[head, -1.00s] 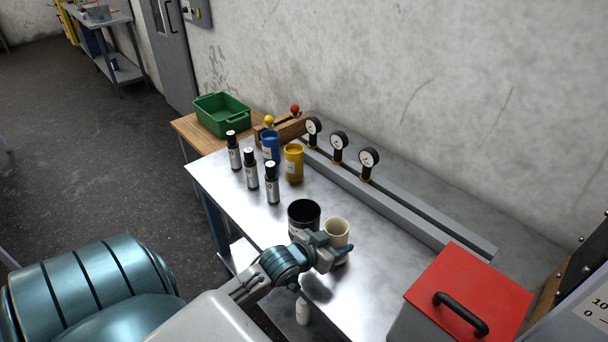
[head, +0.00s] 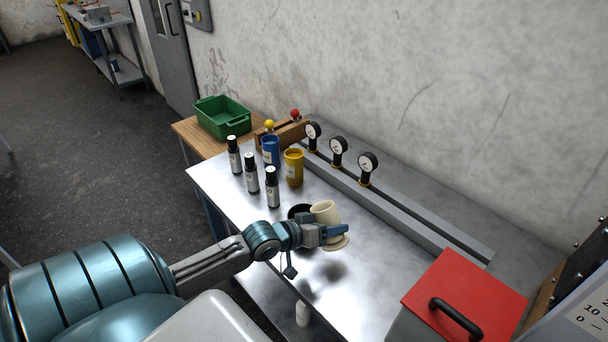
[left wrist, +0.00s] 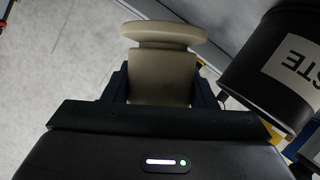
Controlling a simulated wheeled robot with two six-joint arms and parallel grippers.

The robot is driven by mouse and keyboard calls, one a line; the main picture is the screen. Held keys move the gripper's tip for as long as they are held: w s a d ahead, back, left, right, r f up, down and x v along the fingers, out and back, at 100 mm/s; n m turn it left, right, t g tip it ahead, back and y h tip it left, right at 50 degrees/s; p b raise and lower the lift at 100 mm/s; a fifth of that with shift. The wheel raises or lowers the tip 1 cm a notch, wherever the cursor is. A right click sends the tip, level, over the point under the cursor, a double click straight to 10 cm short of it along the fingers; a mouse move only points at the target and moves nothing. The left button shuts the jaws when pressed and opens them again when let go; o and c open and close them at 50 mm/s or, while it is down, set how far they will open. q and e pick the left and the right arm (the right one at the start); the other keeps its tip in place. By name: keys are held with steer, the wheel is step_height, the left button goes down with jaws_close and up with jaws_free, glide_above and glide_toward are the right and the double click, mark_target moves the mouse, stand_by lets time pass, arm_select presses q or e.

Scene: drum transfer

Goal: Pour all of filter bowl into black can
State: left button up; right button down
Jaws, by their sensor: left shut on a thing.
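The filter bowl (head: 325,212) is a cream cup with a flared foot. My left gripper (head: 335,232) is shut on it and holds it above the bench, tilted with its mouth up and to the left. It also shows in the left wrist view (left wrist: 160,72) between the fingers. The black can (head: 299,211) stands on the bench just left of and behind the bowl, mostly hidden by the bowl and gripper. In the left wrist view the can (left wrist: 272,60) is at the right, with a white label. The bowl's contents do not show. My right gripper is not in view.
Several black-capped bottles (head: 251,173), a blue can (head: 271,150) and a yellow can (head: 293,168) stand farther back on the steel bench (head: 365,272). Gauges (head: 337,146) line a rail by the wall. A red-lidded box (head: 465,292) stands at the right.

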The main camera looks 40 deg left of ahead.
arm_select(q)
steer(key=shift+a+r+n+h, duration=0.45)
steer(key=shift+r+n, duration=0.15)
steer(key=shift+r, duration=0.2)
steer(key=shift+f+b, duration=0.35)
steer(key=shift+b, duration=0.2)
steer(key=shift+f+n+h+b, duration=0.15)
steer(key=shift+n+h+b, duration=0.1)
steer(key=shift+n+b, duration=0.35)
steer(key=shift+r, duration=0.35)
steer(key=shift+d+r+n+t+h+b, duration=0.15)
steer(key=shift+r+n+t+h+b, duration=0.2)
steer(key=shift+n, duration=0.25)
steer(key=shift+f+b, duration=0.15)
steer(key=shift+b, duration=0.25)
